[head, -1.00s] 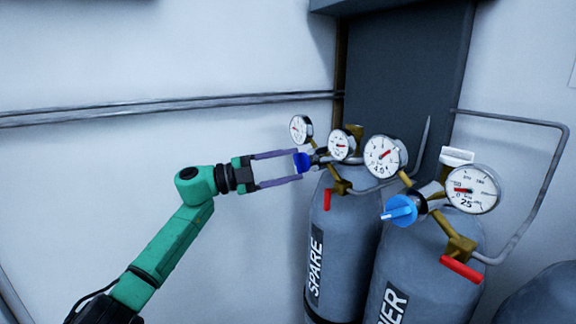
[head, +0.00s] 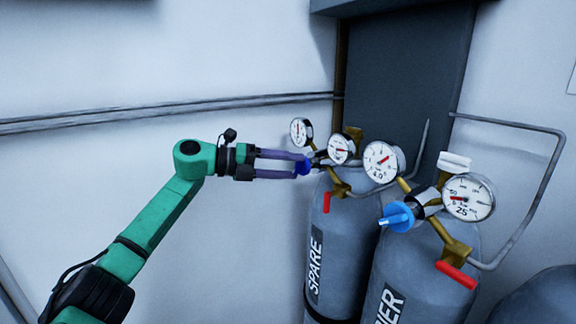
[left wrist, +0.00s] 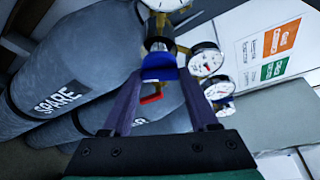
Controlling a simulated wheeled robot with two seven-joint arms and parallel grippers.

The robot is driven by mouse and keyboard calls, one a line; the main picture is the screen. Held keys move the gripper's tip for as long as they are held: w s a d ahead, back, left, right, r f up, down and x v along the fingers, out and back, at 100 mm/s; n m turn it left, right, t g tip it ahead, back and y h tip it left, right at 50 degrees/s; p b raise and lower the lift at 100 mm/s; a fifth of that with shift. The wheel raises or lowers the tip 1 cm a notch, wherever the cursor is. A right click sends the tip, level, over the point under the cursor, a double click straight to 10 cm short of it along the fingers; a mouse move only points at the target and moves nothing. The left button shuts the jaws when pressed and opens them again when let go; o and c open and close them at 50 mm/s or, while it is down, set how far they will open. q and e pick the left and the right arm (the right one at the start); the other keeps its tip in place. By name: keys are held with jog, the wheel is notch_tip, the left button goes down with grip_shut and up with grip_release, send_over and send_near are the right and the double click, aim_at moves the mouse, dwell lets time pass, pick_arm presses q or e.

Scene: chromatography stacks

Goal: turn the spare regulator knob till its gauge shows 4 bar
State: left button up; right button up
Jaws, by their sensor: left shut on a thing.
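The spare regulator's dark blue knob (head: 303,166) sits on the left side of the regulator on the SPARE cylinder (head: 330,232). My left gripper (head: 300,164) is shut on this knob, with its two purple fingers on either side of it. The knob also shows between the fingers in the left wrist view (left wrist: 160,70). The spare regulator carries two round gauges, a left gauge (head: 300,131) and a right gauge (head: 340,149), both with red needles. Their numbers are too small to read. My right gripper is not in view.
The neighbouring cylinder (head: 415,265) has a light blue knob (head: 398,216), two gauges (head: 380,162) (head: 467,197) and a red lever (head: 457,275). A red handle (head: 327,202) is on the spare valve. Pipes (head: 170,112) run along the wall. The space left of the cylinders is clear.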

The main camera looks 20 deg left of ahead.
pick_arm(q)
jog(key=shift+m, duration=0.3)
jog(key=o, duration=1.4)
jog(key=b+v, duration=0.4)
jog(key=v, duration=1)
jog(key=shift+s+a+r, duration=0.1)
jog(key=shift+s+a, duration=0.1)
